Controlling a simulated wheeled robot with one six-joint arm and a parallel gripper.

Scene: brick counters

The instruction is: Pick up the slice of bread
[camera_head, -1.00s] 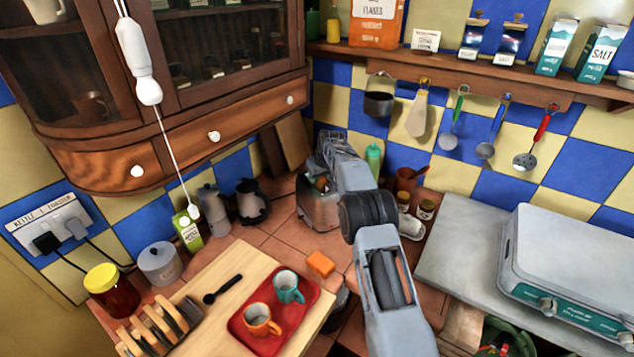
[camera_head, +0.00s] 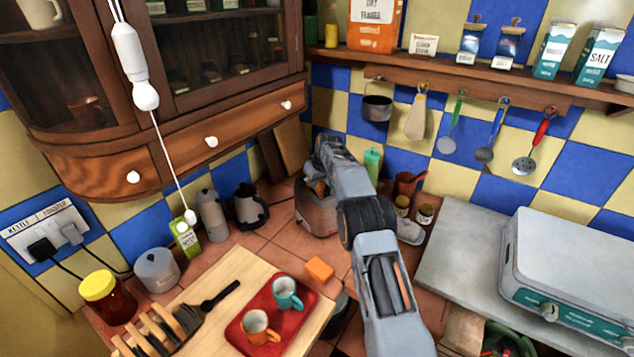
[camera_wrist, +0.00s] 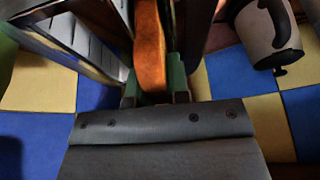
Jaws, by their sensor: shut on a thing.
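The slice of bread (camera_wrist: 151,48) is orange-brown and seen edge-on in the wrist view. My gripper (camera_wrist: 154,88) is shut on it, with a green fingertip on each side. In the head view, my arm reaches to the back corner and my gripper (camera_head: 318,182) is at the top of the metal toaster (camera_head: 317,217). The arm hides part of the toaster there. I cannot tell how far the slice is out of the slot.
A dark-handled kettle (camera_head: 250,206) stands left of the toaster. A green bottle (camera_head: 372,164) and small jars (camera_head: 424,214) are to the right. A red tray (camera_head: 250,343) with two mugs lies on the wooden board in front. A cabinet (camera_head: 180,145) overhangs at left.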

